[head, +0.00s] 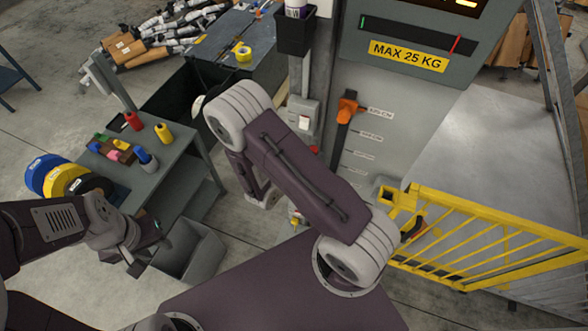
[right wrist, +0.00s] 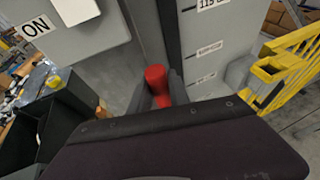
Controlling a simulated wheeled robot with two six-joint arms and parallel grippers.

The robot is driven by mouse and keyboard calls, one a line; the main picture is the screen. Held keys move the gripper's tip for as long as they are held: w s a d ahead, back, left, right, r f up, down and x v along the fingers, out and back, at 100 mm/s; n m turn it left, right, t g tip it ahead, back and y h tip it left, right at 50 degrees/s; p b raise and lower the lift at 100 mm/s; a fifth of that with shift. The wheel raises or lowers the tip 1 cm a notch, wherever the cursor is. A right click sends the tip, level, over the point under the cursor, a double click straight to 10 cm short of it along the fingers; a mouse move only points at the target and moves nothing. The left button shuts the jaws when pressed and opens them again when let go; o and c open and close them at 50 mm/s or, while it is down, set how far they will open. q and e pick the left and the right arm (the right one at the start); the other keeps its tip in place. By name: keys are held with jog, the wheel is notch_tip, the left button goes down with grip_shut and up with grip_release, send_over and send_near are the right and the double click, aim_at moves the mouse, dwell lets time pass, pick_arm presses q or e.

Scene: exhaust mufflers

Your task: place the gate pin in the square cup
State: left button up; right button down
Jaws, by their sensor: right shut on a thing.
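In the right wrist view, the gate pin (right wrist: 156,80) shows as a red piece between the dark fingers of my right gripper (right wrist: 160,92), which is shut on it. Its lower part is hidden. In the head view my right arm covers this gripper and the pin. A yellow, square, open-topped cup (head: 393,194) sits at the near top corner of the yellow gate. It also shows at the right of the right wrist view (right wrist: 270,69), apart from the pin. My left gripper (head: 146,250) is low at the left, beside a grey bin; its finger opening is unclear.
The yellow gate (head: 480,235) spans the right side. A grey column with an orange-handled lever (head: 347,108) stands behind my right arm. A small table (head: 180,160) with coloured pieces and a grey bin (head: 190,255) are at the left. A black holder (head: 295,35) hangs at the top.

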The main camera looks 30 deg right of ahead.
jog(key=w+a+f, duration=0.1)
jog(key=f, duration=0.1)
jog(key=a+f+p, duration=0.1)
jog(key=a+f, duration=0.1)
jog(key=f, duration=0.1)
jog(key=w+a+f+p, duration=0.1)
jog(key=f, duration=0.1)
jog(key=shift+w+a+f, duration=0.2)
jog(key=shift+w+f, duration=0.15)
jog(key=c, duration=1.2)
grip_release()
jog(key=shift+c, duration=0.2)
